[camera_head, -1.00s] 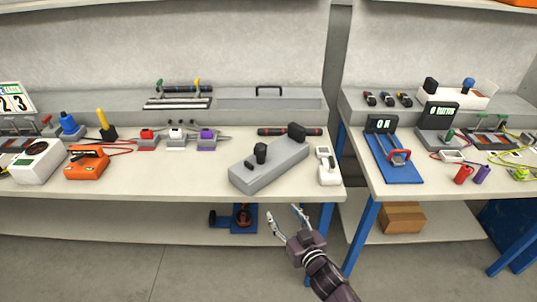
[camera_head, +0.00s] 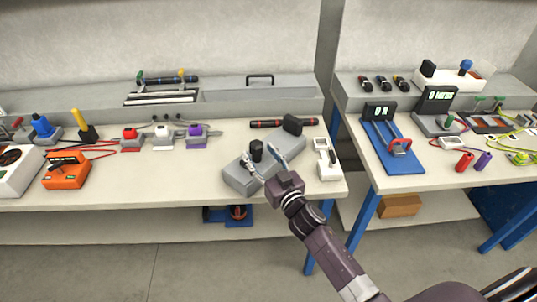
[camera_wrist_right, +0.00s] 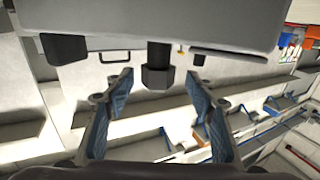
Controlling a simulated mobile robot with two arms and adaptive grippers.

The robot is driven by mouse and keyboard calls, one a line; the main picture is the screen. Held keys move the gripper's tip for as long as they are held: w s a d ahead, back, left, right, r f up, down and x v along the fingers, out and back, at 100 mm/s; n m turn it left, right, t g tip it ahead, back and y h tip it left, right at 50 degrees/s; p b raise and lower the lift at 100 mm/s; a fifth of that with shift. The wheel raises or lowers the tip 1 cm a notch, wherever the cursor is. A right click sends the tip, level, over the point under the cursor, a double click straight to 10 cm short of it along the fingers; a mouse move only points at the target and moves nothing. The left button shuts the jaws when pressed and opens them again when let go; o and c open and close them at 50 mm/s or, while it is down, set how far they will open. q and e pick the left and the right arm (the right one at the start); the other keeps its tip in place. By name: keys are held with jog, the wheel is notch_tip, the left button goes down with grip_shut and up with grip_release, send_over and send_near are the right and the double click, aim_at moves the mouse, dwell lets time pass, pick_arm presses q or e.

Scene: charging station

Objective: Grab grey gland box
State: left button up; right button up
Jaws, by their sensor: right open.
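The grey gland box (camera_head: 238,177) is a long grey block lying at an angle on the left table. An upright black gland (camera_head: 256,150) stands on its top, and a larger black piece (camera_head: 292,124) sits at its far end. My right gripper (camera_head: 262,158) is open and empty over the box's near part, its fingers close to the gland. In the right wrist view, the grey box (camera_wrist_right: 200,22) fills the top and the black gland (camera_wrist_right: 156,75) shows between the spread fingers (camera_wrist_right: 158,88). I cannot tell whether any finger touches it. My left gripper is not in view.
A white device (camera_head: 326,160) stands close right of the box. A black-and-red bar (camera_head: 268,123) lies behind it. Red, white and purple connectors (camera_head: 198,135) are to the left. A gap separates this table from the right one, with a blue stand (camera_head: 395,150).

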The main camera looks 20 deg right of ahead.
jog(key=w, duration=0.2)
jog(key=shift+w+r, duration=0.15)
jog(key=shift+w, duration=0.6)
jog(key=shift+w+a, duration=0.1)
jog(key=shift+w, duration=0.05)
jog(key=c, duration=1.4)
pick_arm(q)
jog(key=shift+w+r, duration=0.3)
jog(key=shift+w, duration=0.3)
pick_arm(e)
grip_shut()
